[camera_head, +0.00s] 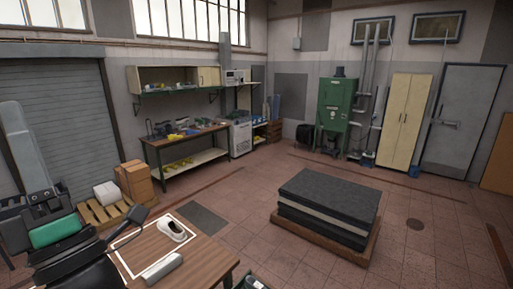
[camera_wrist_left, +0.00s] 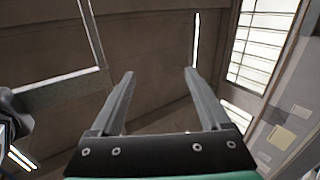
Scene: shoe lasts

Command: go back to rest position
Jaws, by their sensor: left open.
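My left gripper (camera_head: 22,150) is at the left edge of the head view, with a grey finger pointing up above its black and green body. The left wrist view shows its two grey fingers (camera_wrist_left: 159,72) spread apart with nothing between them. A white shoe last (camera_head: 171,229) lies on the brown wooden table (camera_head: 205,262), at the upper right of a white outlined rectangle. A grey, rounded block-like object (camera_head: 163,269) lies nearer the front of the table. The left gripper is left of both and apart from them. My right gripper is not seen.
A low stack of dark slabs (camera_head: 328,203) sits on the floor to the right. Cardboard boxes (camera_head: 135,181) stand on a pallet behind the table. A workbench (camera_head: 185,140) and a green machine (camera_head: 341,105) are at the back. The floor between is mostly clear.

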